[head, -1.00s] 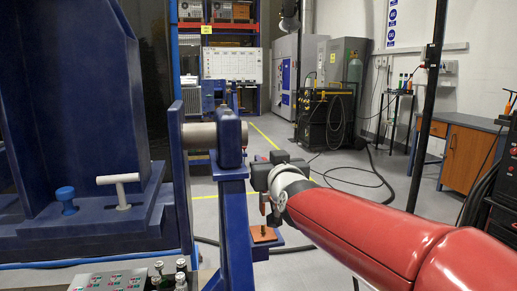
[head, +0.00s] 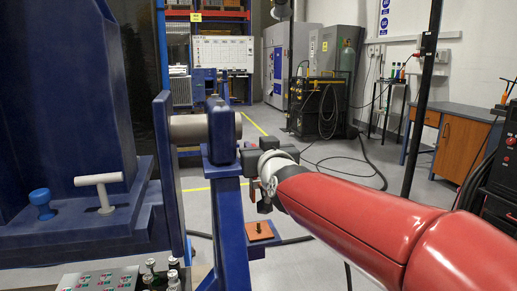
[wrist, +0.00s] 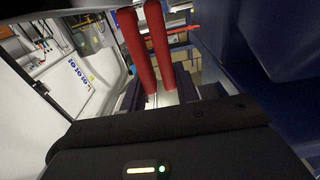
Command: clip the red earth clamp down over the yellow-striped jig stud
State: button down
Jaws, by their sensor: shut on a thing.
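The red earth clamp shows in the wrist view as two long red handles (wrist: 158,50) side by side, running away from my gripper. My gripper (head: 262,158) is shut on the clamp. In the head view a small reddish part of the clamp (head: 254,188) hangs below the dark gripper, above and apart from an orange-brown plate (head: 260,231) on a blue bracket. A small dark stub (head: 258,229) stands on that plate; it may be the jig stud, but I cannot make out yellow stripes. The clamp's jaws are hidden or too small to judge.
A blue jig post (head: 231,235) with a grey shaft (head: 188,128) stands close left of my gripper. A blue fixture with a white T-handle (head: 99,180) and a control panel (head: 98,279) are further left. Open floor lies behind and right of the plate.

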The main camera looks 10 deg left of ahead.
aim_at(260, 186)
jog(key=shift+f+b, duration=3.8)
jog(key=shift+f, duration=0.05)
jog(key=shift+f+b, duration=0.5)
jog(key=shift+b, duration=0.1)
jog(key=c, duration=1.1)
grip_release()
jog(key=shift+o, duration=0.7)
jog(key=shift+f, duration=0.15)
jog(key=shift+s, duration=0.1)
